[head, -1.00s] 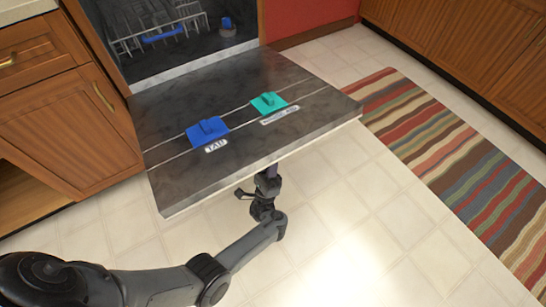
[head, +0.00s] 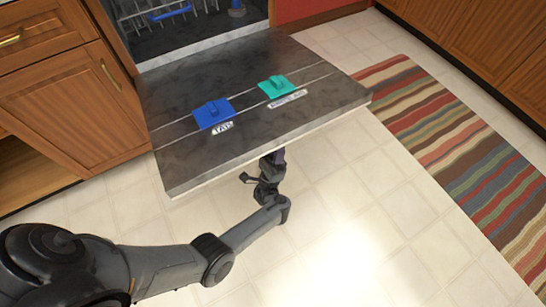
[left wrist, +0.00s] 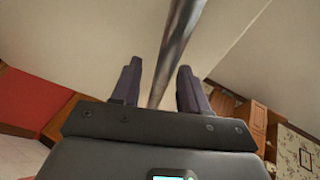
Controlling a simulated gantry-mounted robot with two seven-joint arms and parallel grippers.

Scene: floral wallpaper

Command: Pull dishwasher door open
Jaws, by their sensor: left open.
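The dishwasher door (head: 250,135) is lowered to about level in the head view, its dark inner face up, with a blue lid (head: 213,112) and a teal lid (head: 277,86) on it. My left gripper (head: 274,157) is under its front edge, partly hidden by it. In the left wrist view my left gripper (left wrist: 159,68) is open, with a metal handle bar (left wrist: 178,45) running between its two dark fingers. The fingers do not close on the bar; contact cannot be told. My right gripper is not in view.
The dishwasher tub with a rack (head: 150,12) is behind the door. Wooden cabinets (head: 75,120) stand close on the left, and others (head: 480,40) at the upper right. A striped rug (head: 450,150) lies on the right. The tiled floor in front is clear.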

